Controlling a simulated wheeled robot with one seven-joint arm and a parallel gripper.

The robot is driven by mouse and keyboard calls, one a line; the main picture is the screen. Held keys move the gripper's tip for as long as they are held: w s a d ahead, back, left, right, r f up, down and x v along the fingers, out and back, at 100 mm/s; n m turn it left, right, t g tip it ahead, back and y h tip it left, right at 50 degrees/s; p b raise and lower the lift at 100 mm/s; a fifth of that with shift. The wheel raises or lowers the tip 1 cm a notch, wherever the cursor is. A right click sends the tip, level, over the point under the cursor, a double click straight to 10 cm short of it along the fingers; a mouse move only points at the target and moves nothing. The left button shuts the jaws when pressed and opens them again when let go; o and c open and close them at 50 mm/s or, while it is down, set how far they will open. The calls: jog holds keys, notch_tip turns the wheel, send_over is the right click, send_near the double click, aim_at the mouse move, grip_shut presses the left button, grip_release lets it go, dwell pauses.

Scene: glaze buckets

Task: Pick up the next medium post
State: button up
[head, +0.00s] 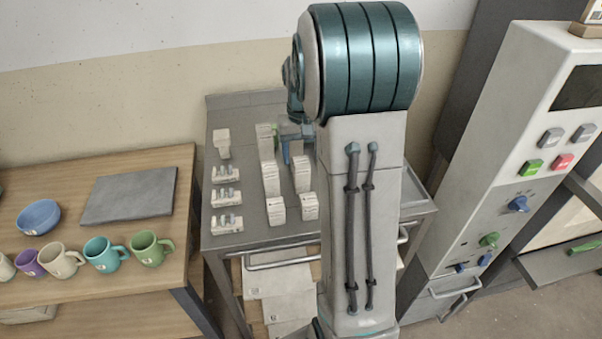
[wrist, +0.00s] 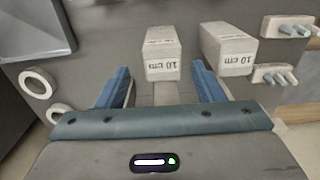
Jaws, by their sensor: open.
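In the wrist view, my gripper (wrist: 162,78) is open, its two blue fingers apart with nothing between them. A pale post (wrist: 162,58) labelled "10 cm" stands just beyond the fingertips, roughly lined up with the gap. A second post (wrist: 230,50) marked "10 cm" stands to its right, outside the right finger. In the head view, several pale posts stand in two columns on the grey cart, among them a near left one (head: 276,211) and a near right one (head: 310,206). My gripper (head: 291,150) is at the far posts, partly hidden by my arm. Most labels are too small to read there.
Small racks with pegs (head: 226,198) line the left of the cart top (head: 238,115); two also show in the wrist view (wrist: 272,76). White rings (wrist: 38,82) lie at its left. A wooden table (head: 110,275) with mugs stands left, a control cabinet (head: 500,150) right.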

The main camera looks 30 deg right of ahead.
aim_at(301, 176)
notch_tip(301, 176, down, 2)
jog(key=shift+f, duration=0.1)
jog(key=f, duration=0.1)
jog(key=f+p, duration=0.1)
jog(key=f, duration=0.2)
jog(key=shift+s+a+f, duration=0.3)
jog(key=shift+f, duration=0.4)
jog(key=c, duration=1.3)
